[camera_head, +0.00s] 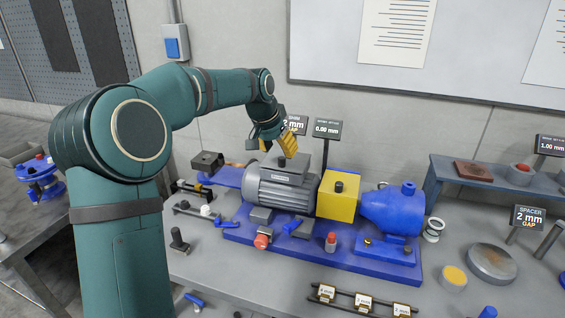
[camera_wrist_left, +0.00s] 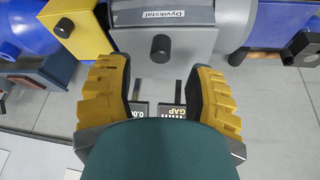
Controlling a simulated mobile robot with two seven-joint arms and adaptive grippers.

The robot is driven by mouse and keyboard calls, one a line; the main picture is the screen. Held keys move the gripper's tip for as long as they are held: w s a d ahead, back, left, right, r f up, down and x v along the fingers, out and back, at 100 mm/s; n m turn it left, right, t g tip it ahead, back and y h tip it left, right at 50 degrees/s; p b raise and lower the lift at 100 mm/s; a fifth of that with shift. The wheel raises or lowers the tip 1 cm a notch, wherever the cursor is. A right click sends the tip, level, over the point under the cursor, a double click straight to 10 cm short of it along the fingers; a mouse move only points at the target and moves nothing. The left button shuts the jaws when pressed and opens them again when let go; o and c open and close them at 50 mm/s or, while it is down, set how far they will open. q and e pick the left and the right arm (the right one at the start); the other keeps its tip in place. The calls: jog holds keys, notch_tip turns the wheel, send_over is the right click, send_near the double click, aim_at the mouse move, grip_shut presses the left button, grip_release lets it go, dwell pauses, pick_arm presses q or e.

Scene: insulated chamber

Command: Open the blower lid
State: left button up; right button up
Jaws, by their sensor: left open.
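A grey ribbed motor-like unit (camera_head: 283,192), which I take to be the blower, stands on a blue base plate. On its top is a grey flat-topped box or lid (camera_head: 299,168) with a short black knob; it looks closed. In the left wrist view the lid (camera_wrist_left: 190,42) and its black knob (camera_wrist_left: 161,48) lie just ahead of the fingers. My left gripper (camera_head: 279,152) is above the lid by the knob. Its yellow fingers, also in the left wrist view (camera_wrist_left: 160,68), are spread, with nothing held. Contact cannot be told. My right gripper is out of view.
A yellow box (camera_head: 338,203) with a black knob and a blue pump (camera_head: 397,210) stand right of the motor. Small signs (camera_head: 327,130) stand behind it. Several small parts crowd the front of the base (camera_head: 330,259). A blue shelf (camera_head: 480,183) is at right.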

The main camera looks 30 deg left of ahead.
aim_at(282, 158)
pick_arm(q)
jog(key=shift+b+x, duration=0.3)
jog(key=shift+x, duration=1.9)
grip_shut()
